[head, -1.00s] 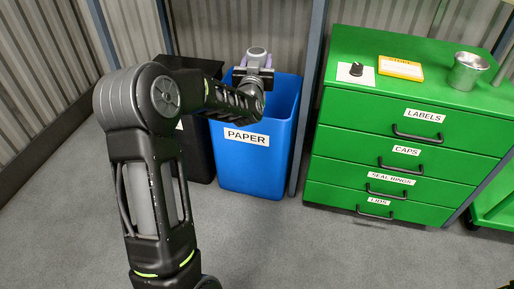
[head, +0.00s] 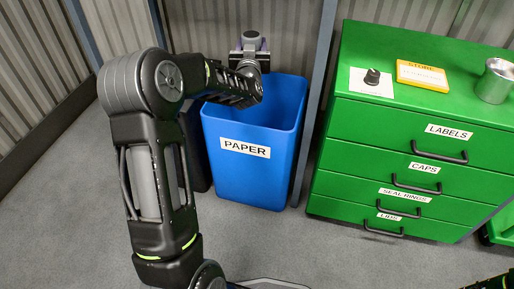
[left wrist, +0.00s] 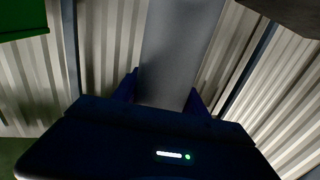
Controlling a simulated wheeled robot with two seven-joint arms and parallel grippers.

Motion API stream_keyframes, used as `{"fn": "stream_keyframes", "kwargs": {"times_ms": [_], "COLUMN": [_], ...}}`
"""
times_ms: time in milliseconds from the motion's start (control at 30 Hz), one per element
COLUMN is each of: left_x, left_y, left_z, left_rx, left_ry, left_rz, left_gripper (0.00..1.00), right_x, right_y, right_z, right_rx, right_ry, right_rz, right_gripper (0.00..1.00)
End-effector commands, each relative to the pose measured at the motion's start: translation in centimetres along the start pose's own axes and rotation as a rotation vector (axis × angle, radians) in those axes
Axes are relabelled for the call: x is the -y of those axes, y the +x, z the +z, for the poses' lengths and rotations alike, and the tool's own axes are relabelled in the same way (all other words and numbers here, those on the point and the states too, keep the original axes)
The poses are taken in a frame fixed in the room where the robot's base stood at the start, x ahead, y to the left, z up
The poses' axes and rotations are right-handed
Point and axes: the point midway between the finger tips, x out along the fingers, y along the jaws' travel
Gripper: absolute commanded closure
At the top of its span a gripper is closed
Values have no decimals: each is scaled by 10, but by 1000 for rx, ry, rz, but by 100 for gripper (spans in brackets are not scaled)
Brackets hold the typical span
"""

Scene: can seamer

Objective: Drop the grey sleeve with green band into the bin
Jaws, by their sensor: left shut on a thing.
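The grey sleeve (left wrist: 178,50) stands between the two blue fingers of my left gripper (left wrist: 163,95) in the left wrist view. My left gripper is shut on it. No green band shows on the visible part. In the head view the sleeve (head: 251,36) is a small grey end at the gripper (head: 250,46), which appears just above the far rim of a blue bin labelled PAPER (head: 242,175). The forearm crosses the bin's left rim in the picture. I cannot tell whether the sleeve is directly over the opening. My right gripper is not in view.
A black bin (head: 196,160) is mostly hidden left of the blue one. A green drawer cabinet (head: 375,165) stands to the right, with a metal can (head: 494,82), a yellow sign (head: 421,76) and a black knob (head: 372,76) on top. A post (head: 318,100) stands between bin and cabinet.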

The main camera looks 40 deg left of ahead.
Motion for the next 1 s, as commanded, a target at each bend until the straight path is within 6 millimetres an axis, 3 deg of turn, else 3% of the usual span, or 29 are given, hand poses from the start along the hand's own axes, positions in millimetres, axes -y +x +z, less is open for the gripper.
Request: {"fn": "stream_keyframes", "kwargs": {"times_ms": [600, 967, 1000], "left_x": [0, 0, 0], "left_y": [0, 0, 0], "left_z": [57, 60, 59], "left_rx": [1, 0, 0], "left_ry": [-1, -1, -1], "left_rz": [1, 1, 0], "left_gripper": [100, 100, 48], "right_x": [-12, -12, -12], "right_y": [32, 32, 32], "right_z": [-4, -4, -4], "right_rx": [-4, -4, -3], "right_ry": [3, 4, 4], "right_rz": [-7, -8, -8], "right_gripper": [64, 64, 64]}}
